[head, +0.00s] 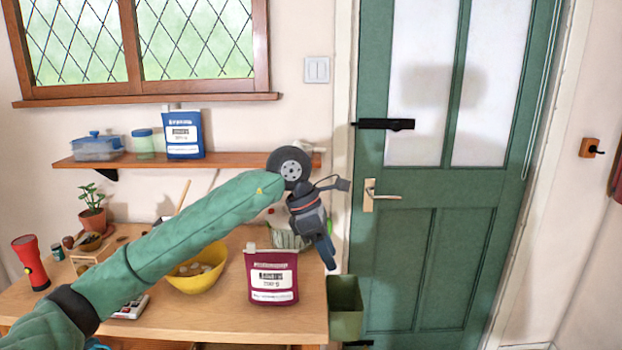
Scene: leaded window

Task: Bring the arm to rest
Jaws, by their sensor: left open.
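My left arm, in a green sleeve, comes in from the lower left of the head view and reaches across above the wooden table (215,322). My left gripper (330,266) hangs from the dark wrist at the arm's end, pointing down near the table's right edge. It is open, and I see nothing held in it. It is right of the maroon bag (272,277), which stands upright on the table, and above the green bin (345,305). My right gripper is not in view.
A yellow bowl (195,280) stands under my arm, and a red flashlight (31,262) at the table's left. A wooden shelf (235,160) holds a blue bag (184,134) and containers. A green door (440,260) is at the right.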

